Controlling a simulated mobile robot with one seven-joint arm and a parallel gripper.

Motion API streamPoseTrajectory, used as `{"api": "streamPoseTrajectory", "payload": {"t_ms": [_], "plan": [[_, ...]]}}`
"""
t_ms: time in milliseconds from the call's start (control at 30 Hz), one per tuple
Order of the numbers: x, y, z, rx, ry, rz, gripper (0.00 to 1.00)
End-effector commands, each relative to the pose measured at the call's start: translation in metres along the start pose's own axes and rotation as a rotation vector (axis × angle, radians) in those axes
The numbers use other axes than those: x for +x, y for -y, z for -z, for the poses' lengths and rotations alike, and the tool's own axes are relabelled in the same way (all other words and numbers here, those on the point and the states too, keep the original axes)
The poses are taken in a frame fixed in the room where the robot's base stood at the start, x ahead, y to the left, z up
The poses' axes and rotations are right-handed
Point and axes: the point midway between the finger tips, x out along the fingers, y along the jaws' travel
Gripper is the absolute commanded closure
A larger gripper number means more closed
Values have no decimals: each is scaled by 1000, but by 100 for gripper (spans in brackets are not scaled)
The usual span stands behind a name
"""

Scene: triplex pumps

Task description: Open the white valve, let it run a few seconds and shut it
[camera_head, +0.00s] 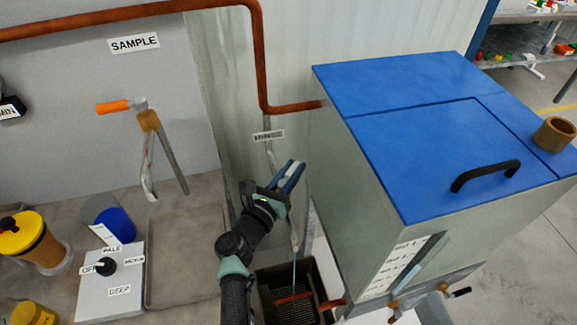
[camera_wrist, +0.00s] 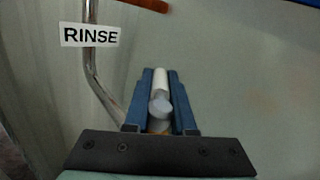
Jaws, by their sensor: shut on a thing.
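The white valve handle (camera_wrist: 161,82) lies between the two blue fingers of my gripper (camera_wrist: 160,100) in the wrist view. The fingers are shut on it. In the head view my gripper (camera_head: 291,176) is at the rinse pipe, left of the blue-lidded tank, and hides the handle. A metal spout (camera_head: 294,234) shows below my gripper. A thin pale line, looking like running water, drops from it into the dark drain basin (camera_head: 262,299). The RINSE label (camera_wrist: 89,35) is on the metal pipe (camera_wrist: 97,85).
The blue-lidded tank (camera_head: 336,165) stands close on the right. A copper pipe (camera_head: 262,75) runs above and behind. On the left are a sample tap with an orange handle (camera_head: 113,106), a control box with a knob (camera_head: 85,300) and yellow-topped containers (camera_head: 22,233).

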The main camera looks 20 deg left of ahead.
Motion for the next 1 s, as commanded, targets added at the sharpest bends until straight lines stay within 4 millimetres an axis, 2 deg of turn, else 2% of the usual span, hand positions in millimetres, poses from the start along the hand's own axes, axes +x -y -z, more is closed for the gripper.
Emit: {"api": "streamPoseTrajectory", "payload": {"t_ms": [33, 400, 1000], "plan": [[-1, -2, 5, 3, -10, 42, 100], [-3, 12, 13, 5, -72, 358, 100], [-11, 26, 15, 4, -140, 697, 100]]}}
